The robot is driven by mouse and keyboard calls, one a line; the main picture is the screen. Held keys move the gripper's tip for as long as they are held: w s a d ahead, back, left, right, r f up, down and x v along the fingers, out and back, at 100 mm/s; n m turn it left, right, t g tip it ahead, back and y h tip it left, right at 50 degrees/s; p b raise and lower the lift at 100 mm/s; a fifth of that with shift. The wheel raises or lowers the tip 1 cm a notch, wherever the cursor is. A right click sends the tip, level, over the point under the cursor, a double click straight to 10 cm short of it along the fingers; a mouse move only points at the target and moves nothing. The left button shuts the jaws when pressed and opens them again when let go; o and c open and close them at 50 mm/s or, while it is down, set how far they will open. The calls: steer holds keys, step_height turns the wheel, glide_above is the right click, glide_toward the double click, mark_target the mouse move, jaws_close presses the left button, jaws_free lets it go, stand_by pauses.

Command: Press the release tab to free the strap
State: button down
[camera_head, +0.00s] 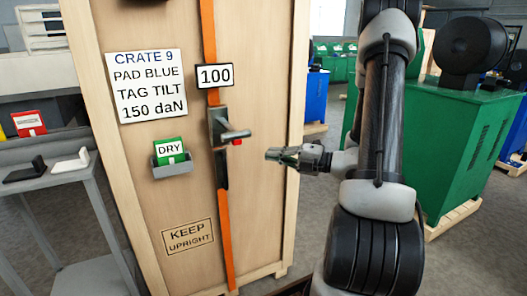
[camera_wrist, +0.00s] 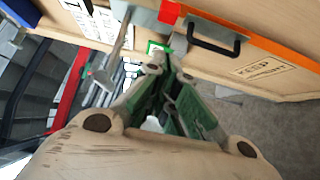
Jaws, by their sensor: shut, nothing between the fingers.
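An orange strap (camera_head: 208,40) runs down the front of a wooden crate (camera_head: 265,80). A dark grey ratchet buckle (camera_head: 217,128) with a grey lever sticking out to the right sits on it. A small red tab (camera_head: 237,142) shows just under the lever; I take it for the release tab. My gripper (camera_head: 269,155) is shut and empty, to the right of the red tab and apart from it. In the wrist view the red tab (camera_wrist: 169,12) is at the top, above the shut fingertips (camera_wrist: 163,62). The strap (camera_wrist: 250,38) slants there to the right.
The crate carries a sign reading "CRATE 9, PAD BLUE, TAG TILT, 150 daN" (camera_head: 147,86), a "100" plate (camera_head: 215,76) and a holder with a green DRY card (camera_head: 171,152). A grey side table (camera_head: 50,180) stands left. A green machine (camera_head: 455,140) stands right.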

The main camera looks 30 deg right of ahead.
steer(key=w+d+x, duration=0.2)
steer(key=x, duration=0.9)
steer(key=shift+w+a, duration=0.15)
steer(key=shift+w, duration=0.1)
